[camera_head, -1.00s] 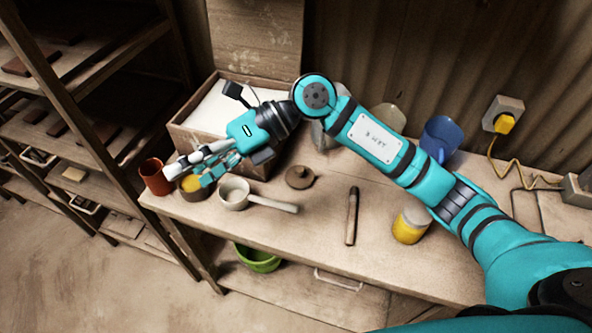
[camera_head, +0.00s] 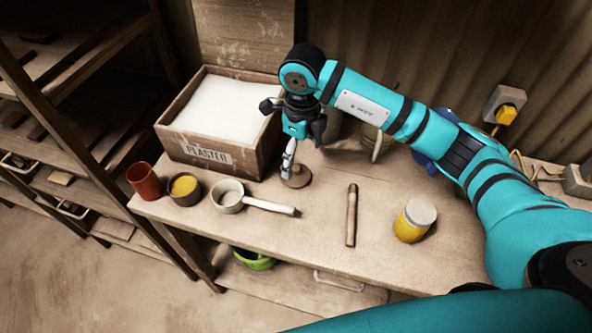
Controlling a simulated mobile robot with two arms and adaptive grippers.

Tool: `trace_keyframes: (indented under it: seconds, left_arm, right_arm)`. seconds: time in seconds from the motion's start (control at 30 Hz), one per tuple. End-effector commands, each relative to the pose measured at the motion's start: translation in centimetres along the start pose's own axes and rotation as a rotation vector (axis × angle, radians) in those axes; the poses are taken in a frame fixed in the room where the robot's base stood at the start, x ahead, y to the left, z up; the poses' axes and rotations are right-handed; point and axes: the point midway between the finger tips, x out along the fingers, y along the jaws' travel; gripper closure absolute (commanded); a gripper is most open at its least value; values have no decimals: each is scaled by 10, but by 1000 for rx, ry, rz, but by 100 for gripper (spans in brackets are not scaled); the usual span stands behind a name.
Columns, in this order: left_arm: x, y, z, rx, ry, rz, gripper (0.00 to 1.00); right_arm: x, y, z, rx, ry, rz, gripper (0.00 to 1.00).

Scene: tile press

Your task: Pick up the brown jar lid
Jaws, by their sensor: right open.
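The brown jar lid (camera_head: 300,180), round with a small knob on top, lies on the workbench (camera_head: 300,230) just right of the plaster box. My right gripper (camera_head: 288,174) points down at the lid, with its fingers over the lid's left part. It is open, and nothing shows held in it. The fingers hide part of the lid; I cannot tell whether they touch it. My left gripper is not in view.
The wooden plaster box (camera_head: 213,155) stands close to the left of my gripper. A red cup (camera_head: 143,181), a bowl of yellow powder (camera_head: 185,189) and a white ladle (camera_head: 228,197) are at left. A wooden-handled tool (camera_head: 351,216) and a yellow jar (camera_head: 412,222) are at right.

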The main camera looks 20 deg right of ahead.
Motion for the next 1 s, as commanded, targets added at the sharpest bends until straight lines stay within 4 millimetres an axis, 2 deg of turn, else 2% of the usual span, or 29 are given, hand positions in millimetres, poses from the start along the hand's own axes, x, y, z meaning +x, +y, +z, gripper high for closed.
trace_keyframes:
  seconds: [0.1,0.37,0.6,0.9,1.0]
  left_arm:
    - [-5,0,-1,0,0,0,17]
    - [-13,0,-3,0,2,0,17]
    - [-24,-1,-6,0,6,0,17]
    - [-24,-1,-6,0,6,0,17]
    - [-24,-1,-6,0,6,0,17]
  right_arm:
    - [15,1,0,1,1,3,3]
    - [34,0,3,1,1,4,3]
    - [68,-1,8,1,1,3,3]
    - [75,-1,8,0,-1,1,3]
    - [75,-1,8,0,-1,1,14]
